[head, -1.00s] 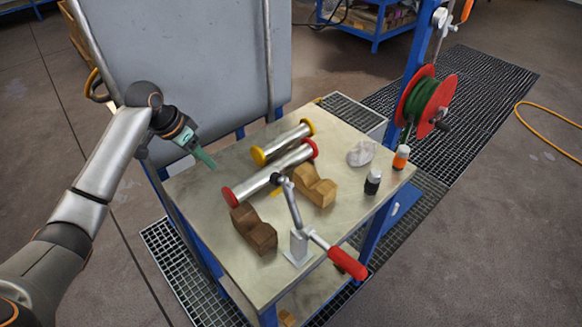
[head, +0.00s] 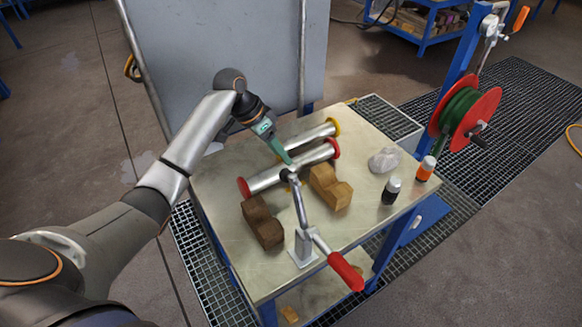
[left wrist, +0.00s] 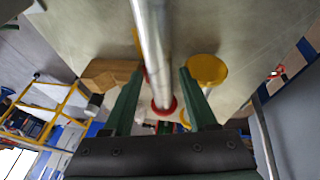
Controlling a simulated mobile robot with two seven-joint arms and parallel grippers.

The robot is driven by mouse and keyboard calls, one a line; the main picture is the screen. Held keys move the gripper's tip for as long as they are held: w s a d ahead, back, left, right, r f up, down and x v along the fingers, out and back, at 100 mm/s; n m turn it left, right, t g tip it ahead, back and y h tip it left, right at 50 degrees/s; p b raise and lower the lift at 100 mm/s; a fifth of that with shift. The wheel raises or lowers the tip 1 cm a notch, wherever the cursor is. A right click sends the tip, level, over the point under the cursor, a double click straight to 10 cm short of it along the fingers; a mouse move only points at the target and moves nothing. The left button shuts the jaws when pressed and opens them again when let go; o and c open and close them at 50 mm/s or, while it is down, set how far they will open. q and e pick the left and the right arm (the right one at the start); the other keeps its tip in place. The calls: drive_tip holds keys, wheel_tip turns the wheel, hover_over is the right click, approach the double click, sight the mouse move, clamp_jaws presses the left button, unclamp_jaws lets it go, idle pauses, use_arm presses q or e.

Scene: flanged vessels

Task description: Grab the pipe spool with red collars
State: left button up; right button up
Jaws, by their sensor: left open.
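The pipe spool with red collars (head: 268,178) lies across the table as a silver tube. My left gripper (head: 287,159) is open, with its green fingers pointing down at the tube near its middle and hiding part of it. In the left wrist view the tube (left wrist: 152,45) runs between the two open fingers (left wrist: 160,74), with a red collar (left wrist: 164,109) beyond. I cannot tell if a finger touches it. A spool with yellow collars (head: 312,136) lies just behind, partly hidden by my gripper; a yellow collar (left wrist: 207,69) shows beside one finger. My right gripper is not in view.
Two brown V-notched blocks (head: 262,222) (head: 330,187) and a red-handled lever clamp (head: 303,245) stand in front of the spool. Two small bottles (head: 391,190) (head: 426,168) and a crumpled rag (head: 385,160) are at the right. A grey panel (head: 235,50) stands behind the table (head: 222,243).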

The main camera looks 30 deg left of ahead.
sight(291, 168)
use_arm(q)
drive_tip(key=x, duration=0.5)
drive_tip(key=shift+s, duration=0.15)
clamp_jaws()
idle(0.4)
drive_tip(key=shift+r, duration=0.1)
